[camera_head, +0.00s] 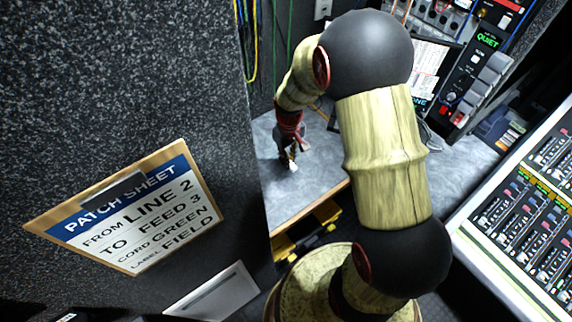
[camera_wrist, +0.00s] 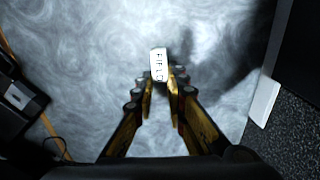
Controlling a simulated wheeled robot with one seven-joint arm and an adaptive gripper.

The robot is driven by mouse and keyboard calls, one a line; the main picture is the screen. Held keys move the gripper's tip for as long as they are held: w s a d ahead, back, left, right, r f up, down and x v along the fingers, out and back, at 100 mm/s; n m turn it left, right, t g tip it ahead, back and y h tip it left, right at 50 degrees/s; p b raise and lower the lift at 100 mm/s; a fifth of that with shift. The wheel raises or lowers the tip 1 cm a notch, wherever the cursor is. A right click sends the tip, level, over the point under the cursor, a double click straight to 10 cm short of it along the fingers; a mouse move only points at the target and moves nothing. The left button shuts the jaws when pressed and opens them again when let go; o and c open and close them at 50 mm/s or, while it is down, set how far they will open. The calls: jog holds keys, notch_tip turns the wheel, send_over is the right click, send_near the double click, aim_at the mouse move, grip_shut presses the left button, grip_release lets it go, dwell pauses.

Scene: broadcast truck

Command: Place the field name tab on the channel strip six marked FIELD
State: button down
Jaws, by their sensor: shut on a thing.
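A small white tab (camera_wrist: 158,65) marked FIELD is held between the fingertips of my gripper (camera_wrist: 161,88) in the wrist view. The gripper is shut on it, above a cloudy grey surface. In the head view my gripper (camera_head: 289,155) is far off, over the grey desk (camera_head: 315,178), with the white tab (camera_head: 293,167) as a small speck at its tip. I cannot tell how high it is above the desk. A mixing desk with channel strips (camera_head: 525,215) is at the right in the head view; no strip marked FIELD can be read.
A dark speckled wall (camera_head: 130,90) on the left carries a clipboard patch sheet (camera_head: 135,215) listing LABEL FIELD. My arm hides the middle of the desk. A unit with a QUIET display (camera_head: 475,75) stands at the back right. A yellow-and-black bin (camera_head: 305,235) is below the desk's front edge.

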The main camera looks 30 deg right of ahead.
jog(key=w+f, duration=0.2)
jog(key=w+f+b, duration=0.1)
jog(key=shift+d+f, duration=0.25)
jog(key=shift+f, duration=0.1)
notch_tip(320, 180, down, 3)
jog(key=shift+w+f+b, duration=0.15)
jog(key=shift+f+b, duration=0.05)
jog(key=shift+b, duration=0.9)
jog(key=shift+r, duration=0.1)
jog(key=c, duration=2.2)
grip_release()
jog(key=shift+f, duration=0.2)
jog(key=shift+c, duration=0.2)
jog(key=o, duration=0.4)
jog(key=shift+o, duration=0.2)
jog(key=shift+r, duration=0.1)
